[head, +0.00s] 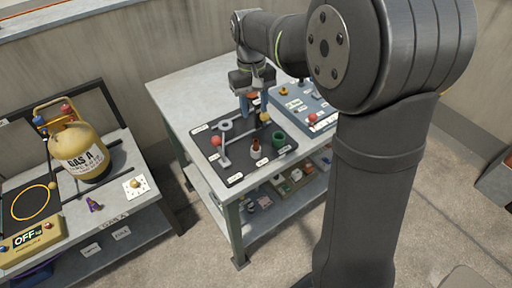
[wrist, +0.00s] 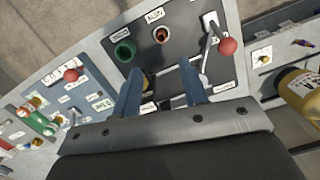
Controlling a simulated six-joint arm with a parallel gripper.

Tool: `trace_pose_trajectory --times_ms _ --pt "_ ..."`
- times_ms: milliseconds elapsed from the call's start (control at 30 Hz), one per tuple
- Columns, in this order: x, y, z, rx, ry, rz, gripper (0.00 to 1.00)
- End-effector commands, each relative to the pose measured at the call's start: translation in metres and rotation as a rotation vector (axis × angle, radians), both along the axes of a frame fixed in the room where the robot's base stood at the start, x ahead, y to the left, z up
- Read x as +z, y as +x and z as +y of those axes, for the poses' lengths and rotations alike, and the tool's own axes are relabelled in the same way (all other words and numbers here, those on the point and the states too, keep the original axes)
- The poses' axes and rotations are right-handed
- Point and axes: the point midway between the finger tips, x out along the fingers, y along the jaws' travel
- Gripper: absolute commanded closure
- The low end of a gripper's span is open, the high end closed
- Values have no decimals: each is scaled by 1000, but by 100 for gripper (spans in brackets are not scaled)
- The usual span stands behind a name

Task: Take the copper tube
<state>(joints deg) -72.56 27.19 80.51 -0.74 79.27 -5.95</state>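The copper tube (head: 255,145) stands upright on a dark mat (head: 236,178) on the workbench. In the wrist view the tube (wrist: 161,35) shows nearly end-on, beyond my fingertips, between a green cup and a red-knobbed lever. My gripper (head: 254,108) hangs over the back part of the mat. In the wrist view my gripper (wrist: 158,76) has its two blue fingers spread with a clear gap and nothing held. A yellow thing (wrist: 147,82) lies partly hidden behind the left finger.
The green cup (head: 278,139) stands right beside the tube. A lever with a red ball (head: 216,141) stands to the left. A blue-grey panel with switches (head: 310,112) lies at the right. A yellow gas cylinder (head: 78,150) stands on another bench. The bench's back left is bare.

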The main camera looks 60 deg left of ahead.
Motion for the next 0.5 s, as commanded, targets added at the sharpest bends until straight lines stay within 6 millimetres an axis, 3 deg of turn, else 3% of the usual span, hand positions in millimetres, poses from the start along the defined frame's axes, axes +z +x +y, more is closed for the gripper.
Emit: trace_pose_trajectory --times_ms 200,500 --pt "-44 -1 -6 0 -2 0 60" --pt "-67 -2 -9 1 0 0 60"
